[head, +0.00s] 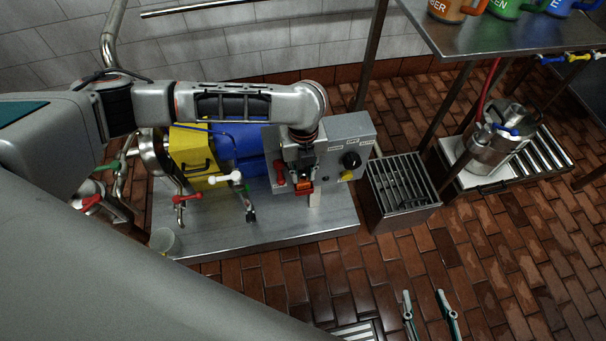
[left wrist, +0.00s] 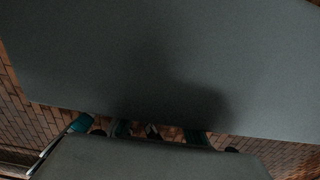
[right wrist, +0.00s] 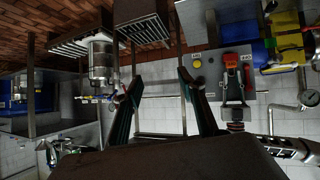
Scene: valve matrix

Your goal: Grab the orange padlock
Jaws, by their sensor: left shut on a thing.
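The orange padlock (head: 304,187) hangs at the front of the grey control box (head: 350,135) in the head view. My left gripper (head: 304,177) reaches down from above and is shut on it. The padlock also shows in the right wrist view (right wrist: 231,61), with my left gripper's fingers against it. The left wrist view is mostly filled by dark grey surfaces, so the padlock is hidden there. My right gripper (head: 424,293) is open and empty, low over the brick floor; its spread fingers also show in the right wrist view (right wrist: 160,90).
A red handle (head: 281,177) is just left of the padlock; a black knob (head: 351,160) and yellow button (head: 347,175) are to its right. Red and white valve levers stand over the metal platform (head: 290,235). A grated drain box (head: 400,185) is right. The floor between is clear.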

